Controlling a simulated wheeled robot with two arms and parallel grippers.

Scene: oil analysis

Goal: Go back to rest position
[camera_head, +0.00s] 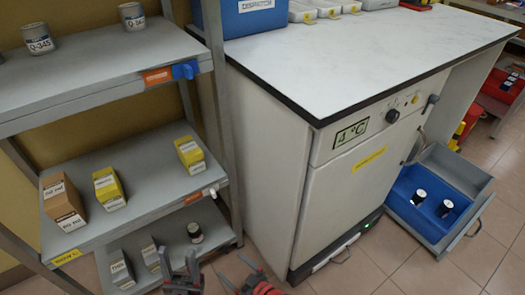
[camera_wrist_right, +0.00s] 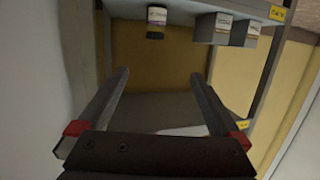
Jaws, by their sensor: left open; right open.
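My left gripper (camera_head: 181,258) shows at the bottom of the head view, in front of the low shelf. Its jaws are apart, with nothing seen between them. My right gripper (camera_head: 240,270) is to its right at the bottom edge, beside the shelf's right end, also with jaws apart. In the right wrist view, the right gripper's (camera_wrist_right: 160,76) two dark fingers are spread wide with nothing between them. Both arms are mostly out of the head view.
A grey rack (camera_head: 150,205) at left holds several boxes and cans. A dark-topped jar (camera_head: 195,232) stands on its low shelf near my left gripper. A white cabinet (camera_head: 270,170) stands right of my grippers. An open drawer with a blue bin (camera_head: 405,205) juts out further right.

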